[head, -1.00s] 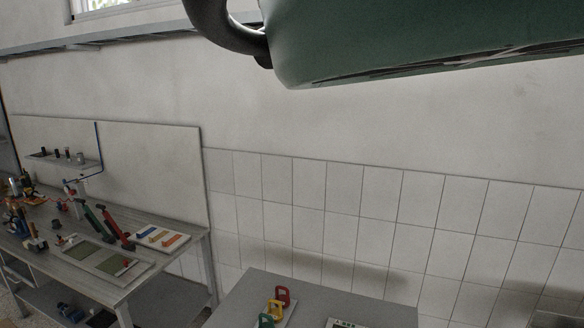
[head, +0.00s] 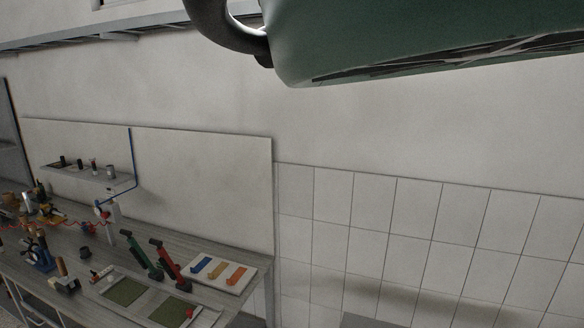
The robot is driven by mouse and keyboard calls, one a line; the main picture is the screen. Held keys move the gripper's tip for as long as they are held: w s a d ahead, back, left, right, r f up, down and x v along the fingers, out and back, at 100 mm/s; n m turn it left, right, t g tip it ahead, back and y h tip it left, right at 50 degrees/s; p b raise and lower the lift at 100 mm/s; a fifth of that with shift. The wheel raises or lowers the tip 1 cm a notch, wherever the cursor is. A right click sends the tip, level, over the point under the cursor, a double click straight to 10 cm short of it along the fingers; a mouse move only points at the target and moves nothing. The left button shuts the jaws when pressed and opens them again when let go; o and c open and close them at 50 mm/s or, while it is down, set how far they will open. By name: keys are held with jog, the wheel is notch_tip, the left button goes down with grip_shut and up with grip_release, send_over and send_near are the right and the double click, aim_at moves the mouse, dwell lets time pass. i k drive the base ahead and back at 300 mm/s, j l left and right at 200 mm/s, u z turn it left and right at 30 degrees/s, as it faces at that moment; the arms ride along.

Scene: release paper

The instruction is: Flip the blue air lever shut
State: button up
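A blue air pipe (head: 131,155) runs down the wall panel above the workbench and bends left toward the bench. At its lower end is a small fitting (head: 101,211) with red and blue parts. The air lever is too small to make out clearly there, and I cannot tell its position. My gripper is not in view, and nothing of mine is seen near the fitting.
The workbench (head: 225,247) holds a white board (head: 222,287) with blue and orange strips, a green tool (head: 138,252), a red tool (head: 168,262) and a tray (head: 150,296). A small shelf (head: 85,176) hangs above. A grey surface (head: 365,321) shows at the bottom edge.

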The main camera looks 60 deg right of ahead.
aim_at(96, 202)
jog(key=i+j+z, duration=0.1)
jog(key=i, duration=1.85)
jog(key=i+j+z, duration=0.1)
jog(key=i+z, duration=0.4)
jog(key=i+j+z, duration=0.3)
jog(key=z, duration=0.2)
jog(key=i+j+z, duration=0.65)
jog(key=j+z, duration=0.3)
jog(key=i+j+z, duration=0.15)
jog(key=j+z, duration=0.3)
jog(key=j, duration=0.3)
jog(key=j+z, duration=0.5)
jog(key=j, duration=0.3)
jog(key=i+j, duration=0.05)
